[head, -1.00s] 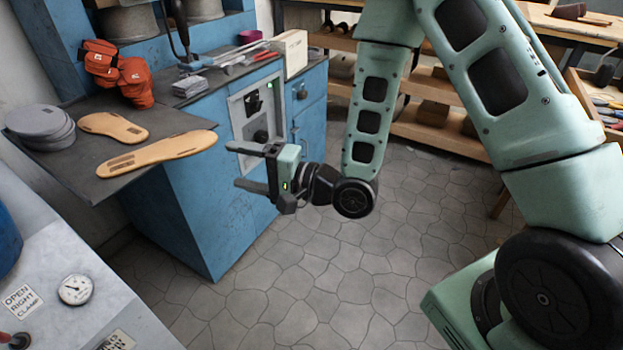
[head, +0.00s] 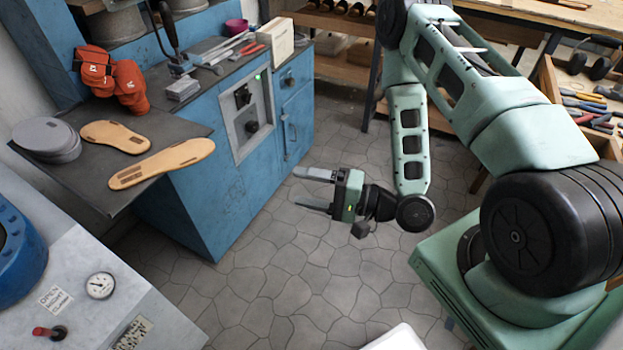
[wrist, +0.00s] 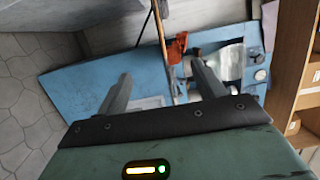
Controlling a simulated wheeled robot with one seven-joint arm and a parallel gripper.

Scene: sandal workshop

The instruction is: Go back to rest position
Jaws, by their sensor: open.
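My gripper (head: 314,190) is in the middle of the head view, open and empty, above the tiled floor. Its two grey fingers point left toward the blue machine (head: 215,205) and stand clear of it. In the wrist view my gripper (wrist: 163,85) shows both fingers spread apart with nothing between them. The blue machine (wrist: 75,92) lies beyond the fingers, turned on its side in that view. My green arm hangs down from the upper right of the head view.
Two tan insoles (head: 162,163) and a grey stack of soles (head: 46,137) lie on the machine's dark side shelf, near orange gloves (head: 113,78). A tool bench (head: 590,95) is at right. The middle floor (head: 280,260) is clear.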

